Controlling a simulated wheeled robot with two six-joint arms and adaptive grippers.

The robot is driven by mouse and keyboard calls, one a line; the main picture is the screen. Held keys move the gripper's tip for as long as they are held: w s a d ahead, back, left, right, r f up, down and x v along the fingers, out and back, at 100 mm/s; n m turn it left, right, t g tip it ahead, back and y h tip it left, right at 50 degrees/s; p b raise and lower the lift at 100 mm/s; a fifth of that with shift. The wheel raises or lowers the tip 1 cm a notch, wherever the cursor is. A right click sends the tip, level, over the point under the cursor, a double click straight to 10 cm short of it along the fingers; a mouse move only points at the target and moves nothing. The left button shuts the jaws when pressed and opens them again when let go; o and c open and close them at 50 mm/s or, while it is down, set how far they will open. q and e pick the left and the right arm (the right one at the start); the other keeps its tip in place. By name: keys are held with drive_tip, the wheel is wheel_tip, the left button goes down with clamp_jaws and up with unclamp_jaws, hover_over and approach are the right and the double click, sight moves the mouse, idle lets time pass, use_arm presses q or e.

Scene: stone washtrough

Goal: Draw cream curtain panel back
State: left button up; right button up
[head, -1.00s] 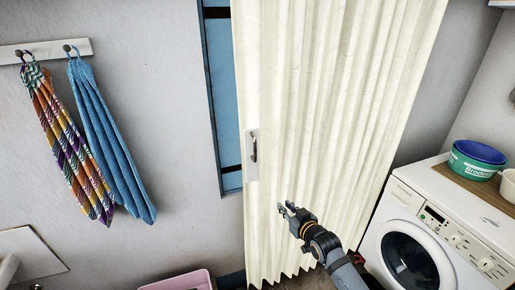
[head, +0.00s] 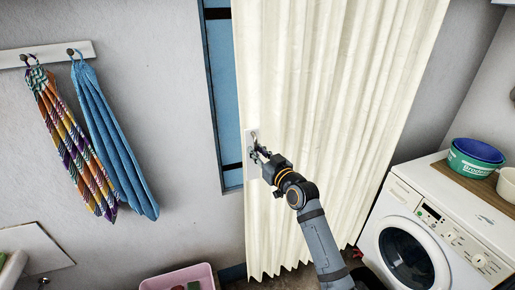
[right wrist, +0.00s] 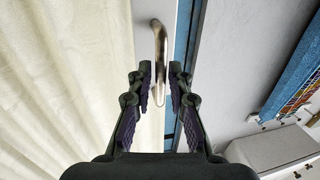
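The cream curtain panel (head: 320,110) hangs in pleats across the opening, its left edge leaving a strip of blue-framed window bare. A white plate with a metal handle (head: 253,138) is on that edge. My right gripper (head: 257,153) is at the plate. In the right wrist view its two fingers (right wrist: 160,83) are apart, with the lower part of the metal handle (right wrist: 160,50) ahead of and partly between the fingertips. I cannot tell whether they touch it. The curtain (right wrist: 65,75) fills the left of that view. My left gripper is not in view.
A washing machine (head: 400,250) with a green and blue bowl (head: 474,165) on top stands at the right. A striped towel (head: 70,140) and a blue towel (head: 110,140) hang on wall hooks at the left. A pink tub (head: 180,279) is on the floor.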

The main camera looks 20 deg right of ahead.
drive_tip(key=shift+w, duration=0.6)
drive_tip(key=shift+a, duration=0.1)
drive_tip(key=shift+c, duration=0.2)
clamp_jaws()
drive_tip(key=shift+w+f, duration=0.1)
